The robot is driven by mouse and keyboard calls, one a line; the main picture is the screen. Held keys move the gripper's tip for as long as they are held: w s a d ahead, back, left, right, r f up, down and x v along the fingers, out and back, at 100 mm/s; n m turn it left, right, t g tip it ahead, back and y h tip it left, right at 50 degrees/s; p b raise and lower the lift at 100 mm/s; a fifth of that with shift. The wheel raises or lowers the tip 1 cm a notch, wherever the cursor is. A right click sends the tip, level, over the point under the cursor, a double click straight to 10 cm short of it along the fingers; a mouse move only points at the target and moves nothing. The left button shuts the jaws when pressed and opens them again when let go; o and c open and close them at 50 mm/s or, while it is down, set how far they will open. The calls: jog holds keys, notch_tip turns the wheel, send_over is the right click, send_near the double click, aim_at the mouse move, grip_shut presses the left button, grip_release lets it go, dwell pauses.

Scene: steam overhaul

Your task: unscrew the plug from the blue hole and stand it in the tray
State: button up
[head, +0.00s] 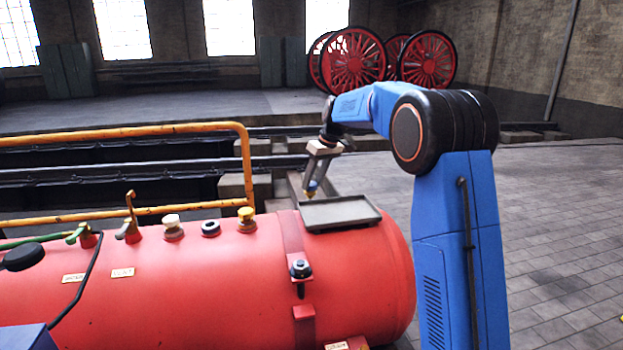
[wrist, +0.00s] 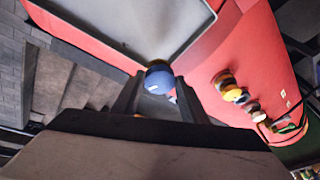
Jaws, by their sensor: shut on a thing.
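My gripper (head: 314,182) is shut on a plug (head: 309,193) with a blue head and a brass-coloured lower end, which points down. In the wrist view the round blue head (wrist: 158,79) shows between the fingers; the lower end is mostly hidden there. The plug hangs near the left rear edge of the grey tray (head: 318,226) and looks clear of its floor. The tray sits on top of the red boiler and looks empty. An open dark ring (head: 210,228) stands on the boiler to the left; I cannot tell its colour surely.
A yellow-topped plug (head: 246,217) and a white-topped plug (head: 172,223) flank the dark ring on the red boiler (head: 190,290). A bolted strap (head: 300,268) lies in front of the tray.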

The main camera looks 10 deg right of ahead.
aim_at(313, 192)
jog(key=shift+f, duration=2.3)
jog(key=shift+s+d+f, duration=0.1)
jog(key=shift+f, duration=0.15)
jog(key=o, duration=1.5)
jog(key=shift+c, duration=1.1)
jog(key=shift+r, duration=3.5)
